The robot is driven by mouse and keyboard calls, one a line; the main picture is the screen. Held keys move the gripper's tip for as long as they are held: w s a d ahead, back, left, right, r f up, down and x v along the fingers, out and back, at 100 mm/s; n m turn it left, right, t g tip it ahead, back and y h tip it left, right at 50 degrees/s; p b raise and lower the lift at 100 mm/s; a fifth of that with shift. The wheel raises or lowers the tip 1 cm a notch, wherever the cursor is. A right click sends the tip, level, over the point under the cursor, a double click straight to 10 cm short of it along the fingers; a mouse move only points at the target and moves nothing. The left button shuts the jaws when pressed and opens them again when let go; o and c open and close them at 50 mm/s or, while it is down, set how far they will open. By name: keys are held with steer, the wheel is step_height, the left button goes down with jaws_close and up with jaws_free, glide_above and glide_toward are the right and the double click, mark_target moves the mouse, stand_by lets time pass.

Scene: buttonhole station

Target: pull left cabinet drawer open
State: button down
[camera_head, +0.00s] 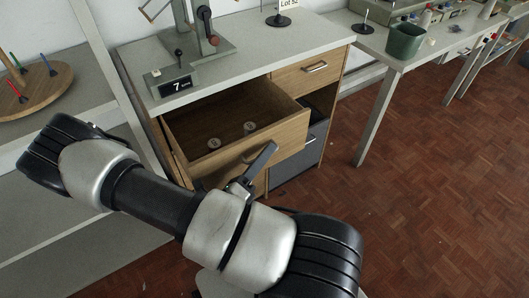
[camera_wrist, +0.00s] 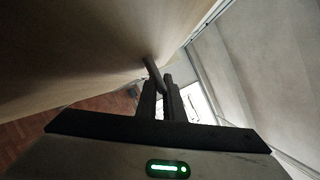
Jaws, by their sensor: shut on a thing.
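The left cabinet drawer (camera_head: 282,138) is pulled well out of the wooden cabinet under the grey worktop. Its inside shows, with two small round metal pieces (camera_head: 249,127) on its floor. In the wrist view my gripper (camera_wrist: 159,84) is shut on the drawer handle (camera_wrist: 151,66), a thin bar beside a large wooden panel. In the head view my arm crosses in front of the drawer's lower left part, and the handle cannot be made out there.
The right drawer (camera_head: 311,71) is shut, with a dark grey bin (camera_head: 300,152) in the open bay below. A counter reading 7 (camera_head: 175,86) and a green press (camera_head: 201,37) stand on the worktop. Parquet floor (camera_head: 430,190) is clear at right.

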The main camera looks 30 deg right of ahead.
steer(key=c, duration=2.2)
jaws_free()
steer(key=v, duration=1.7)
steer(key=shift+a+f+p, duration=0.15)
steer(key=shift+a+p, duration=0.1)
steer(key=shift+p, duration=0.1)
